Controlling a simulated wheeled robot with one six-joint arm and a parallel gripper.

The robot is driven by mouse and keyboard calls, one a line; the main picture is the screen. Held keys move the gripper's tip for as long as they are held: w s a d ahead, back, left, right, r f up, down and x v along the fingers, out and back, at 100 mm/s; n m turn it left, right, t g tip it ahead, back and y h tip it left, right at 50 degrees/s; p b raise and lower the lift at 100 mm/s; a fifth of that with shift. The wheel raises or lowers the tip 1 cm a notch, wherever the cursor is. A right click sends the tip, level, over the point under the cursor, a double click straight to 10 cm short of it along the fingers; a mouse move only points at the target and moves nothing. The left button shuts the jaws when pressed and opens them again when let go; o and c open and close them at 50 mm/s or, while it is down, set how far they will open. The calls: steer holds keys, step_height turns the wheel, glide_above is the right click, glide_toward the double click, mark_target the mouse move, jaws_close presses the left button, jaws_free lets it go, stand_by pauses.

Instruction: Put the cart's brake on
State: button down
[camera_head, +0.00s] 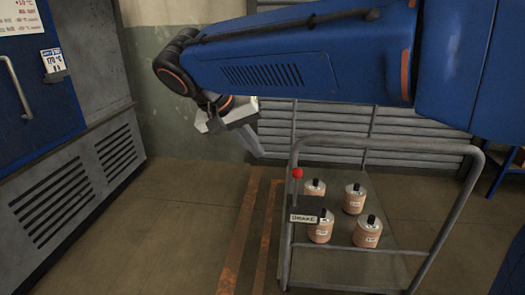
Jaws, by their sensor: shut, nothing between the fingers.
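The cart (292,240) is a grey tube-frame trolley at the lower right of the head view. Its brake lever, with a red knob (297,173), stands about upright at the left upright of the frame. A white label reading "BRAKE" (303,218) sits below the knob. My gripper (258,152) is shut and empty. It hangs up and left of the red knob in the picture, apart from it. The lever's lower end is hard to make out behind the label.
A blue cabinet with a grey louvred base (70,190) stands at the left. Orange floor stripes (240,235) run left of the cart. The floor between is clear. A louvred panel (400,122) is behind.

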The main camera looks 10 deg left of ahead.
steer(key=w+d+f, duration=0.4)
steer(key=d+f, duration=0.2)
steer(key=f, duration=0.1)
steer(key=shift+w+d+f, duration=0.15)
steer(key=shift+d+f, duration=0.1)
steer(key=shift+d, duration=0.15)
steer(key=shift+d, duration=0.15)
